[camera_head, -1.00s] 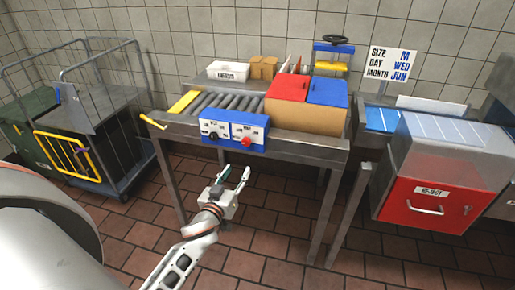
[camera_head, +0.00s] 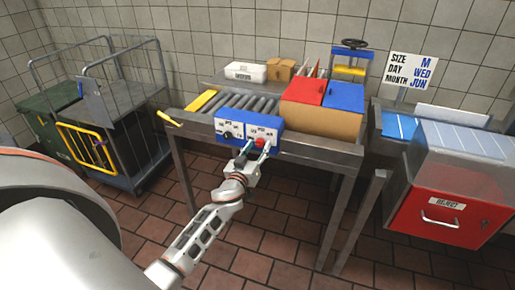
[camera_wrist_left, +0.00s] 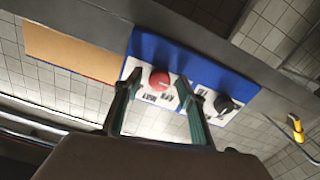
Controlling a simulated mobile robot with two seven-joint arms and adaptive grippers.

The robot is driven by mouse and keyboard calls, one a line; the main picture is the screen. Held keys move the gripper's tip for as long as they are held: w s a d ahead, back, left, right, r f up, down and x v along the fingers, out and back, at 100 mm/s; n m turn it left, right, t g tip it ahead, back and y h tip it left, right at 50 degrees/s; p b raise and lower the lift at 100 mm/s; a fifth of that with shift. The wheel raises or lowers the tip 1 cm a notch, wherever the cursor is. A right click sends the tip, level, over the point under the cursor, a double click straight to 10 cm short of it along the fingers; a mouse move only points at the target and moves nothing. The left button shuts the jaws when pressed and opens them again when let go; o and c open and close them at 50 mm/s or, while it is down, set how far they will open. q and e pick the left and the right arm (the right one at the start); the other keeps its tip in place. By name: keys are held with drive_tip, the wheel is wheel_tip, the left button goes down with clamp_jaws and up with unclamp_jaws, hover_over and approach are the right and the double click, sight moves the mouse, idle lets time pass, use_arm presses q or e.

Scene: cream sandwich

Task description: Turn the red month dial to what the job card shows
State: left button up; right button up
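The red month dial (camera_head: 260,142) sits on the right white panel of the blue control box (camera_head: 233,122) on the table's front. It also shows in the left wrist view (camera_wrist_left: 159,80). A black dial (camera_head: 227,134) is on the panel to its left. My left gripper (camera_head: 253,152) is open, with its fingertips on either side of the red dial. I cannot tell whether they touch it. The job card (camera_head: 410,71) reads size M, day WED, month JUN. The dial's labels are too small to read. My right gripper is not in view.
A roller conveyor (camera_head: 235,103) and a box with red and blue lids (camera_head: 322,117) are on the table. A red reject bin (camera_head: 450,208) stands at right, a cage trolley (camera_head: 110,140) at left. The floor before the table is clear.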

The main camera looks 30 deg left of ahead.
use_arm(q)
drive_tip(key=c, duration=1.1)
